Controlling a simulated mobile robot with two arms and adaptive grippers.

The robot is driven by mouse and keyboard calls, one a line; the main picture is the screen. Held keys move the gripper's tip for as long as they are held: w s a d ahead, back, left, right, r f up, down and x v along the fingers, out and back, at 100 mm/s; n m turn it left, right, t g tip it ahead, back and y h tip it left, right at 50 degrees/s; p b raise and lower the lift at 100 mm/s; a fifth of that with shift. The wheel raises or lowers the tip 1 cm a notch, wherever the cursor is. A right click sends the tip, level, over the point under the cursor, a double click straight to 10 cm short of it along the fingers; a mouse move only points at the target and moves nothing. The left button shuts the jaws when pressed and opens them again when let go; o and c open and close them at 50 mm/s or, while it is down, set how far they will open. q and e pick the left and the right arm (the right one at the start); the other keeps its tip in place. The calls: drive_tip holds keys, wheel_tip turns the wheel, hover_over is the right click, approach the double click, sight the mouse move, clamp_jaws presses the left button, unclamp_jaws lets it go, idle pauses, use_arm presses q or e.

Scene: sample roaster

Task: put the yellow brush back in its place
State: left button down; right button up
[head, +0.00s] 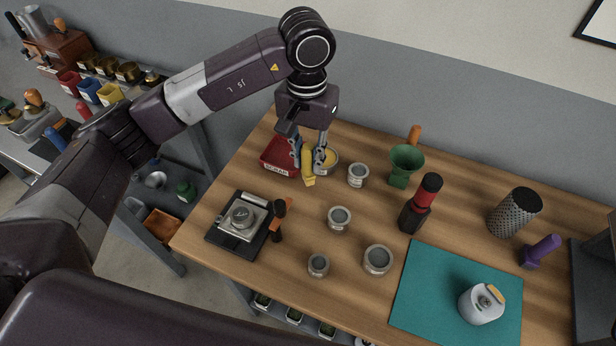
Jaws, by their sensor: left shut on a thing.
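My left gripper (308,158) comes down from above over the back left of the wooden table. It is shut on the yellow brush (309,180), which hangs roughly upright between the fingers. I cannot tell whether the brush's lower end touches the table. The brush is just right of a red labelled bin (279,158) and in front of a small round container with yellow contents (331,157), partly hidden by the gripper. My right gripper is not in view. I cannot make out which spot is the brush's place.
Small grey tins (339,219) stand mid-table. A green funnel-like cup (405,165), a red-and-black grinder (421,203) and a perforated cylinder (514,212) stand to the right. A scale (227,247) lies front left. A teal mat (420,290) carries a white lidded jar (480,304).

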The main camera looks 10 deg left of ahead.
sight(308, 169)
use_arm(q)
wheel_tip(308, 169, down, 4)
drive_tip(key=shift+r+p, duration=0.1)
drive_tip(key=shift+p, duration=0.2)
wheel_tip(308, 169, down, 4)
drive_tip(key=shift+f+p, duration=0.25)
drive_tip(key=shift+p, duration=0.25)
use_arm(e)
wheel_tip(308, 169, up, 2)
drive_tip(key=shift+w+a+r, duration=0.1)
use_arm(q)
drive_tip(key=shift+f, duration=0.15)
drive_tip(key=c, duration=1.7)
unclamp_jaws()
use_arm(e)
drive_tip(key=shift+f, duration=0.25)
